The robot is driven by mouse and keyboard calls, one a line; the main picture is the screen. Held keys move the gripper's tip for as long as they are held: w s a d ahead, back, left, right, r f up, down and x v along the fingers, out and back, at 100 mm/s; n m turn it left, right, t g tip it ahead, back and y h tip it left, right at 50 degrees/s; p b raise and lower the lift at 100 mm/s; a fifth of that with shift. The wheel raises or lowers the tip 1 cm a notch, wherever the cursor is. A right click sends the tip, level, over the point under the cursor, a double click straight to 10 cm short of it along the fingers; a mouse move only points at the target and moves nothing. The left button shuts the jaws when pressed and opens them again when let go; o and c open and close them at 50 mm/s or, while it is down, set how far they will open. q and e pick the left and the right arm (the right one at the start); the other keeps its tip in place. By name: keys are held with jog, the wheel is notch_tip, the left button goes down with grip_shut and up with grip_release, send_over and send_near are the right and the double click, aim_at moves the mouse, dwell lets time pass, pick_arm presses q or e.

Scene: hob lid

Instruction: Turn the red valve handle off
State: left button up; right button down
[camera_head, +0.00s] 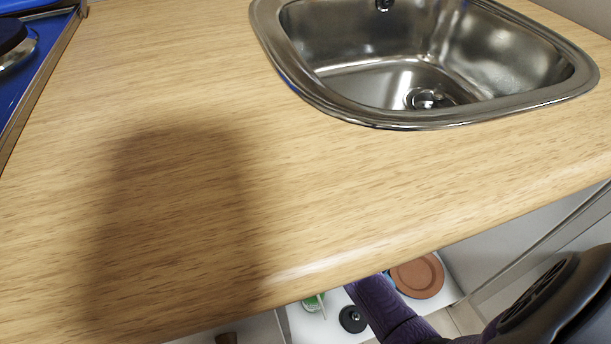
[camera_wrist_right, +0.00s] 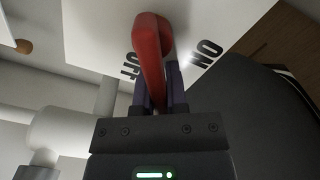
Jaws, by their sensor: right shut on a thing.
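The red valve handle (camera_wrist_right: 149,52) shows in the right wrist view, in front of a white panel (camera_wrist_right: 95,38) with black ON and OFF lettering. ON is to the right of the handle; OFF is to its left and partly covered by it. My right gripper (camera_wrist_right: 160,88) is shut on the handle's lower end, with a dark finger on each side. In the head view the handle is not visible, and my right arm (camera_head: 385,308) reaches under the counter at the bottom. My left gripper is in neither view.
The wooden counter (camera_head: 190,190) fills the head view, with a steel sink (camera_head: 390,85) and a blue hob (camera_head: 22,85) at the left. Below its front edge are a brown plate (camera_head: 418,277) and a black round object (camera_head: 352,319). Pale pipes (camera_wrist_right: 65,128) run left of my right gripper.

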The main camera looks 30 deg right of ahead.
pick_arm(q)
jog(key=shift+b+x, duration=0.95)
pick_arm(e)
jog(key=shift+s+d+f+m, duration=0.1)
jog(key=shift+f+m, duration=0.25)
jog(key=shift+m, duration=0.8)
jog(key=shift+w+d+f+m, duration=0.1)
jog(key=shift+f+m, duration=0.3)
jog(key=shift+m, duration=0.7)
jog(key=shift+s+d+f+m, duration=0.1)
jog(key=shift+f+m, duration=0.25)
jog(key=shift+m, duration=0.8)
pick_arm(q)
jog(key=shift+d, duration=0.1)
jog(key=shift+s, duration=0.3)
pick_arm(e)
jog(key=c, duration=0.7)
grip_release()
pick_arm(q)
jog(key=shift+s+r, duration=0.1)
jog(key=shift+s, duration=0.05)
pick_arm(e)
jog(key=shift+o, duration=0.2)
